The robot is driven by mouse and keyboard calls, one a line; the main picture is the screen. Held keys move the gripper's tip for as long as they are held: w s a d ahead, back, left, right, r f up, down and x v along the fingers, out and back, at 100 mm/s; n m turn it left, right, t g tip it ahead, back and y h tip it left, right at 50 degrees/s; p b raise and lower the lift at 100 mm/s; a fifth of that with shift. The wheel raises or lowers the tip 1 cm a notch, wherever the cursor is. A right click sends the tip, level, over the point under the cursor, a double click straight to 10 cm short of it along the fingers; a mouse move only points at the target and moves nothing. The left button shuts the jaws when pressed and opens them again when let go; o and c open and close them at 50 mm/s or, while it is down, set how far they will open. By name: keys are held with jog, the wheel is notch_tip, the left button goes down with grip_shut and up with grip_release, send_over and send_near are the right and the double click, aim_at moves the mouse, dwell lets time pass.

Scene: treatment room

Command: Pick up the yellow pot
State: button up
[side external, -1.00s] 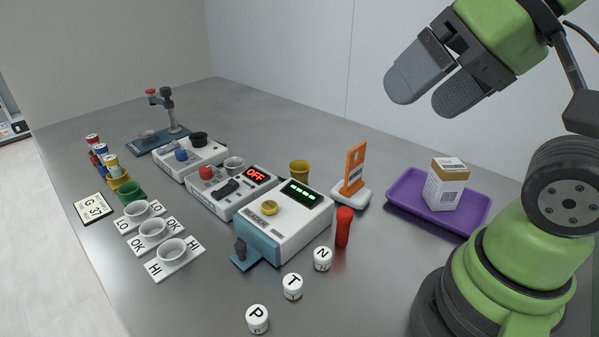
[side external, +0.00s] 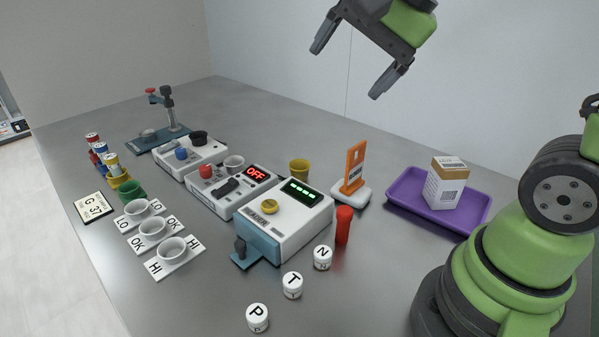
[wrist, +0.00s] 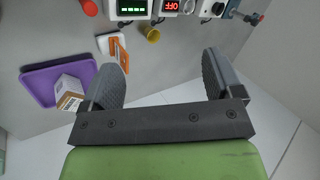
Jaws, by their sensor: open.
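The yellow pot (side external: 299,170) is a small cup that stands upright on the grey table, behind the white device with the green display. In the wrist view the yellow pot (wrist: 153,35) shows beyond my fingers, between them across the picture. My gripper (side external: 347,74) is open and empty, high above the back of the table and well apart from the pot. Its two fingers are spread wide, and in the wrist view my gripper (wrist: 163,72) also shows nothing between them.
A white device (side external: 288,228) stands in front of the pot, with an OFF-display device (side external: 225,198) to its left. An orange upright tag (side external: 355,167) on a white base and a purple tray (side external: 463,222) holding a box (side external: 446,186) are to the right. The wall is behind.

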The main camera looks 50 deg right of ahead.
jog(key=w+d+f+m, duration=0.3)
jog(key=w+f+m, duration=0.1)
jog(key=w+m, duration=0.25)
jog(key=m+g, duration=0.2)
jog(key=m, duration=1.2)
send_near(300, 168)
jog(key=shift+w+a+f+h, duration=0.15)
jog(key=shift+a+f, duration=0.4)
jog(key=shift+a, duration=0.05)
jog(key=shift+w+a+f+h, duration=0.1)
jog(key=shift+a+f+h, duration=0.05)
jog(key=shift+a+f, duration=0.5)
jog(key=shift+x, duration=2.9)
jog(key=shift+c, duration=0.3)
jog(key=c, duration=0.9)
